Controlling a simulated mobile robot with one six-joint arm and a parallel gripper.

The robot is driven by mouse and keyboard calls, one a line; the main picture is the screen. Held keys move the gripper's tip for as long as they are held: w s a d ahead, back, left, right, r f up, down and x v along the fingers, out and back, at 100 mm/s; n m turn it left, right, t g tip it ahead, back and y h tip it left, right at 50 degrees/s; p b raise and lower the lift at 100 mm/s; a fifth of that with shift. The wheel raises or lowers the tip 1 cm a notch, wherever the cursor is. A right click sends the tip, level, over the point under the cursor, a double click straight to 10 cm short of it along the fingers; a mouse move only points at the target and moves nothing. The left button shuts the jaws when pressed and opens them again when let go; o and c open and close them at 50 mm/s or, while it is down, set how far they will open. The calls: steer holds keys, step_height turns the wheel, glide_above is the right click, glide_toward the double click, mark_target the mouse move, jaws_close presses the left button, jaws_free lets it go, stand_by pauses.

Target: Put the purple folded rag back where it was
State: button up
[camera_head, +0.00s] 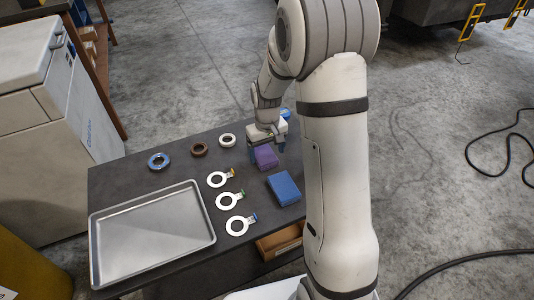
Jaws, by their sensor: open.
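The purple folded rag (266,157) lies on the dark table, behind a blue folded cloth (284,189). My gripper (267,148) is right above the rag's back edge and points down. It is open, with a finger on either side of the rag's back part; whether it touches the rag I cannot tell. My gripper hides part of the rag's back edge.
A metal tray (100,262) fills the table's left front.

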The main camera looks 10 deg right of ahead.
mark_target(267, 159)
step_height(267, 159, up, 10)
steer(key=p, duration=0.3)
steer(key=s+r+m, duration=0.1)
steer(key=s+r, duration=0.2)
steer(key=s, duration=0.8)
steer(key=s+r+m+t, duration=0.1)
steer(key=s+r, duration=0.3)
steer(key=s, duration=0.7)
steer(key=shift+s+a, duration=0.15)
steer(key=shift+s, duration=0.15)
steer(key=shift+r, duration=0.2)
step_height(267, 159, up, 24)
steer(key=t+p, duration=0.1)
steer(key=p, duration=2)
steer(key=shift+r+t+p, duration=0.25)
steer(key=shift+t+p, duration=0.05)
